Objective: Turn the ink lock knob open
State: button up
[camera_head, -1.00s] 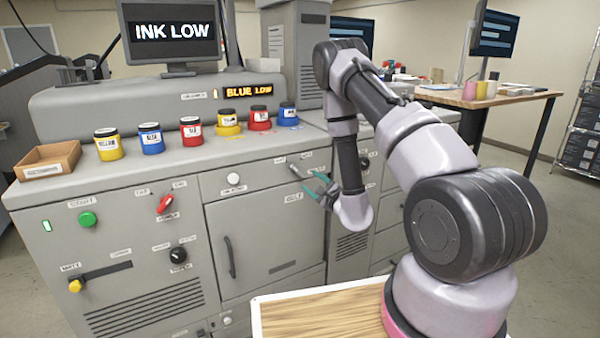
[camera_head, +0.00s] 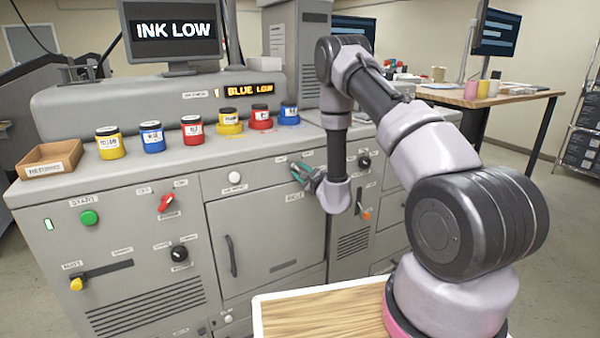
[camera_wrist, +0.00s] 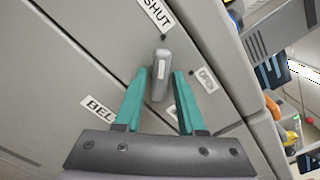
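The ink lock knob (camera_wrist: 161,75) is a grey bar-shaped handle with a pale stripe on the grey machine front. In the wrist view its long side points roughly up toward the SHUT label (camera_wrist: 158,14). The OPEN label (camera_wrist: 207,80) is to its right. My gripper (camera_wrist: 160,80) is open, with its teal fingertips on either side of the knob and narrow gaps showing. Whether either finger touches it I cannot tell.
The belt door (camera_head: 265,240) is below and left of the gripper. An orange-tipped lever (camera_head: 366,215) and a black knob (camera_head: 364,161) are to its right. Several ink jars stand on the machine top (camera_head: 190,150). A screen (camera_head: 172,30) reads INK LOW.

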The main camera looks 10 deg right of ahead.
grip_shut()
jog(key=shift+m, duration=0.3)
jog(key=m, duration=0.3)
jog(key=shift+m, duration=0.4)
jog(key=m, duration=0.3)
jog(key=shift+m, duration=0.3)
jog(key=m, duration=0.5)
jog(key=shift+f, duration=0.1)
jog(key=shift+s+a+m, duration=0.1)
jog(key=shift+m, duration=2.3)
